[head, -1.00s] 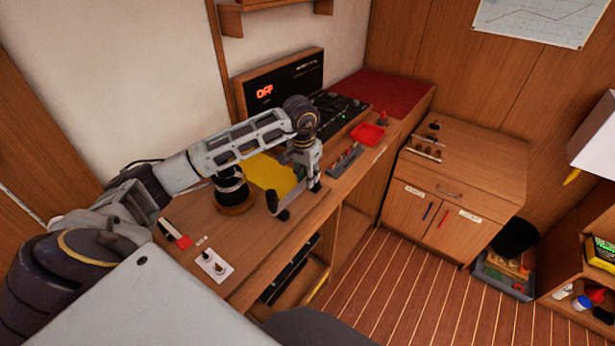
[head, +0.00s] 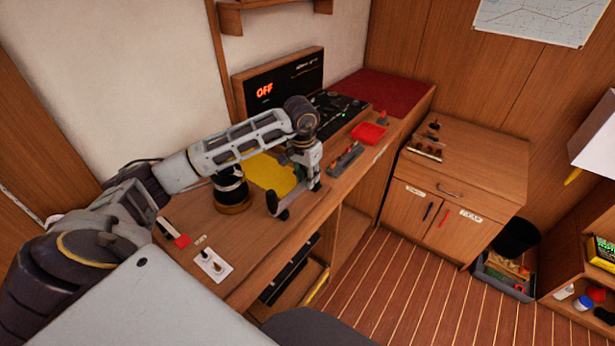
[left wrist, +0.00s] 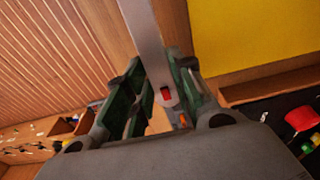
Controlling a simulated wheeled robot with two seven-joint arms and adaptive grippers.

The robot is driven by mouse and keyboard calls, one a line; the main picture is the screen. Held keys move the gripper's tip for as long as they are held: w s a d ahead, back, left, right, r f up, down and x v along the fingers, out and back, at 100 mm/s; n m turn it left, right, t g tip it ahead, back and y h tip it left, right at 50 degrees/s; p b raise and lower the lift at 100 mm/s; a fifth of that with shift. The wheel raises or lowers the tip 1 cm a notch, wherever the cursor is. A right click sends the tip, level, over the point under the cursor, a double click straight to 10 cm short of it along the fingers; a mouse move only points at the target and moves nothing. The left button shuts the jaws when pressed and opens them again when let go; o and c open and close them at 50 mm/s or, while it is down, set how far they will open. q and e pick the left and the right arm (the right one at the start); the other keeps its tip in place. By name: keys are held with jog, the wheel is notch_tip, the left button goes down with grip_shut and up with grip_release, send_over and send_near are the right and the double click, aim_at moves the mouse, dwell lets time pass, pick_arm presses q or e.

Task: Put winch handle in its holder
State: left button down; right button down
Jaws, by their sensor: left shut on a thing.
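The winch handle (head: 272,202) is a grey metal piece with a dark grip at its lower end, in the head view over the front part of the wooden counter. My left gripper (head: 304,172) is shut on it. In the left wrist view, the grey bar of the winch handle (left wrist: 146,35) runs between the green-padded fingers of my left gripper (left wrist: 155,98). I cannot tell whether the handle touches the counter. I cannot pick out its holder for sure. My right gripper is not in view.
A black winch drum (head: 232,190) stands left of the handle on the counter (head: 250,240). A yellow sheet (head: 268,173) lies behind. A narrow grey rack (head: 345,160) and a red tray (head: 368,133) are to the right. A switch plate (head: 211,265) lies front left.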

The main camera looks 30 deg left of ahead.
pick_arm(q)
jog(key=shift+f+b, duration=0.8)
jog(key=shift+f, duration=0.15)
jog(key=c, duration=1.4)
grip_release()
jog(key=shift+o, duration=0.2)
jog(key=o, duration=0.6)
jog(key=shift+c, duration=0.2)
jog(key=shift+r, duration=0.1)
jog(key=shift+r+p, duration=1.2)
jog(key=shift+r, duration=1.2)
